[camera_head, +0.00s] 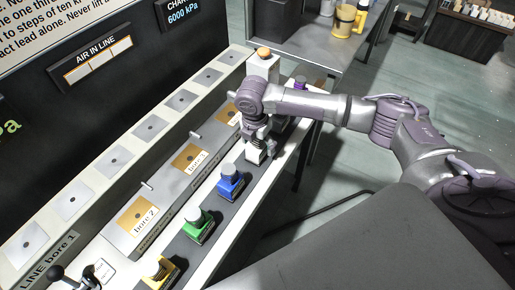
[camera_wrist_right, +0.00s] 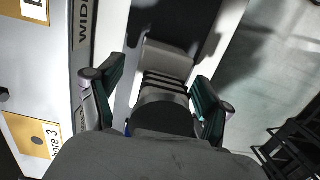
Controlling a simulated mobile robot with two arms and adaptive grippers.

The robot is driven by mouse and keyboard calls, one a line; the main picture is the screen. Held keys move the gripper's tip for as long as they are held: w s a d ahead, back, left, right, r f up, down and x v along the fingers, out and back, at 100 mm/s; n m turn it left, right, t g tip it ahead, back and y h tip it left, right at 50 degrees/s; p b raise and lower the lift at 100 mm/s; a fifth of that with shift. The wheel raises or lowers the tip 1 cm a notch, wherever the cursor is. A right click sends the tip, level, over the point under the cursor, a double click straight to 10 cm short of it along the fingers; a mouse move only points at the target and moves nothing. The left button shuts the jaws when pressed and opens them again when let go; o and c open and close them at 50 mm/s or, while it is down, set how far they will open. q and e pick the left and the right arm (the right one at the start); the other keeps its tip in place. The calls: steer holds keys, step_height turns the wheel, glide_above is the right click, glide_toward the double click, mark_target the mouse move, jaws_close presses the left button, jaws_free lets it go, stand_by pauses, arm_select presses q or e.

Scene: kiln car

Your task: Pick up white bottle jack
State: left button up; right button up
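The white bottle jack (camera_head: 254,155) stands on the dark strip along the bench's front ledge, beyond the blue jack. My right gripper (camera_head: 257,136) is over it from above and hides its upper part. In the right wrist view, the jack's pale base (camera_wrist_right: 168,60) and dark ribbed body lie between the two fingers of my right gripper (camera_wrist_right: 155,100). The fingers are apart, one on each side. A gap shows at the left finger; the right finger is close to the body, and I cannot tell whether it touches. My left gripper is not in view.
A blue jack (camera_head: 231,183), a green jack (camera_head: 198,226) and a yellow jack (camera_head: 160,272) stand in a row nearer me. A white post with an orange knob (camera_head: 264,53) rises behind my gripper. A purple-topped item (camera_head: 300,84) is beyond. Open floor lies right.

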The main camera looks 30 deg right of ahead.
jaws_close()
steer(key=shift+w+r, duration=0.1)
stand_by(0.3)
steer(key=shift+r, duration=0.15)
steer(key=shift+r, duration=0.65)
step_height(320, 180, up, 2)
steer(key=shift+r+b, duration=0.1)
steer(key=shift+b, duration=0.25)
steer(key=s+d+r, duration=0.2)
steer(key=s+r, duration=0.1)
steer(key=s, duration=0.2)
steer(key=s+d+r+b, duration=0.1)
steer(key=s+d+r, duration=0.1)
steer(key=s+r, duration=0.2)
steer(key=shift+s+d, duration=0.35)
steer(key=shift+s, duration=0.55)
steer(key=shift+r, duration=0.15)
